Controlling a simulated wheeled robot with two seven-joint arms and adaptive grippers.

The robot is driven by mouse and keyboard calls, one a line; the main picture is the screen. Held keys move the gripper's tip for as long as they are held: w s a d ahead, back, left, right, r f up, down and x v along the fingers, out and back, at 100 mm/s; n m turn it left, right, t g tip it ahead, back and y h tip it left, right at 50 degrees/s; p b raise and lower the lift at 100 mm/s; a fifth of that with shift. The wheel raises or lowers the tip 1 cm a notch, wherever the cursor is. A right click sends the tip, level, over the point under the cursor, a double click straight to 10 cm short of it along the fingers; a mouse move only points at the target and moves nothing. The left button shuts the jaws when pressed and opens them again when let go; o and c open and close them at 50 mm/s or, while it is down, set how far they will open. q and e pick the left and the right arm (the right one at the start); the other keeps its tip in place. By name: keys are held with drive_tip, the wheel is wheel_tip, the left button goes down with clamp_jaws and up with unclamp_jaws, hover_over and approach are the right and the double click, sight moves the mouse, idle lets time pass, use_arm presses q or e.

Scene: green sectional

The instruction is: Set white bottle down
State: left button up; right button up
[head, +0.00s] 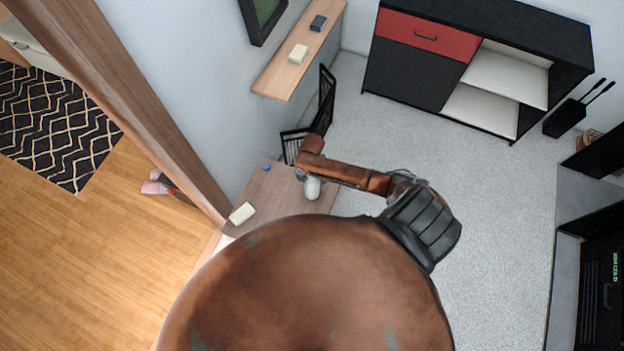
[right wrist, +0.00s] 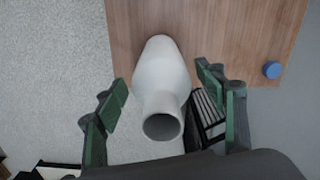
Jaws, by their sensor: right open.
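The white bottle (head: 312,187) is over the right part of the small wooden table (head: 285,200) in the head view. In the right wrist view the bottle (right wrist: 160,72) shows its open mouth towards the camera, with the wooden top (right wrist: 215,30) behind it. It looks upright; its base is hidden, so contact with the table cannot be told. My right gripper (right wrist: 162,88) is open, with one green-padded finger on each side of the bottle and visible gaps between. My left gripper is not in view.
A small blue object (head: 266,167) and a pale block (head: 242,213) lie on the table. A black rack (head: 322,105) stands beyond it. A wall shelf (head: 290,65) holds two small items. Carpet to the right is open up to the black and red cabinet (head: 430,38).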

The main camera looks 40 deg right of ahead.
wheel_tip(320, 180, up, 11)
drive_tip(key=shift+r+p, duration=0.2)
drive_tip(key=shift+p, duration=0.65)
